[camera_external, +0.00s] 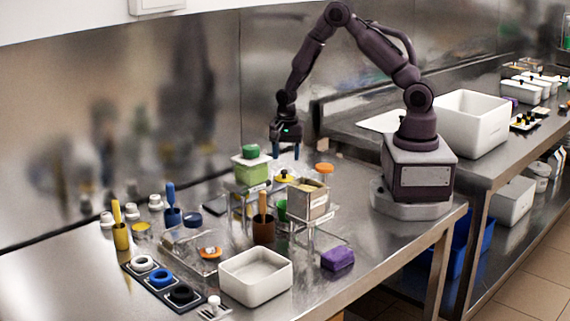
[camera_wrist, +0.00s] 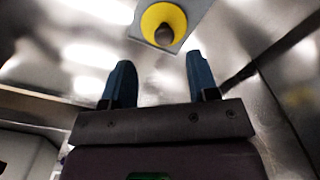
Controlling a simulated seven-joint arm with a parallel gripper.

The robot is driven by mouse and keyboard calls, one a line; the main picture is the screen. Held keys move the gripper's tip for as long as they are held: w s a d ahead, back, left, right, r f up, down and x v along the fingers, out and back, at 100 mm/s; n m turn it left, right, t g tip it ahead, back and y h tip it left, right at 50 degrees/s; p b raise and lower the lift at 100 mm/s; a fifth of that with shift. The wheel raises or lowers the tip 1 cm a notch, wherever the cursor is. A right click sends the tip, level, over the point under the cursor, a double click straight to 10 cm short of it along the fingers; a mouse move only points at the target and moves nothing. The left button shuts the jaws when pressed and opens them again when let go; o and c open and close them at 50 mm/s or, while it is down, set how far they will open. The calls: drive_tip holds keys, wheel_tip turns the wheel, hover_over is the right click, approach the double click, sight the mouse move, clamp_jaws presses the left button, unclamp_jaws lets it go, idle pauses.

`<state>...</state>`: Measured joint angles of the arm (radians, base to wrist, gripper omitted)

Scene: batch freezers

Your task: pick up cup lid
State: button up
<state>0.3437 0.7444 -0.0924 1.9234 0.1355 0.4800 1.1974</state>
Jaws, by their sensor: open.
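A round yellow lid (camera_external: 284,179) with a dark knob, which looks like the cup lid, lies near the middle of the steel table. In the wrist view the yellow lid (camera_wrist: 152,17) sits at the top on a grey flat surface, beyond my fingertips. My gripper (camera_external: 285,151) points down above the table, behind the yellow lid and apart from it. In the wrist view my gripper (camera_wrist: 161,75) shows two blue fingers spread apart with nothing between them.
A green-lidded container (camera_external: 250,168) stands left of the lid. A clear-sided box (camera_external: 307,202) on a stand and an orange-topped item (camera_external: 324,169) are at its right. A brown cup (camera_external: 263,231), a white bin (camera_external: 255,276) and a purple block (camera_external: 338,259) are nearer the front.

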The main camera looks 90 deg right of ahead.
sight(284, 170)
drive_tip(key=f, duration=0.5)
drive_tip(key=shift+w+a+f, duration=0.3)
drive_tip(key=shift+w+f, duration=0.05)
drive_tip(key=c, duration=1)
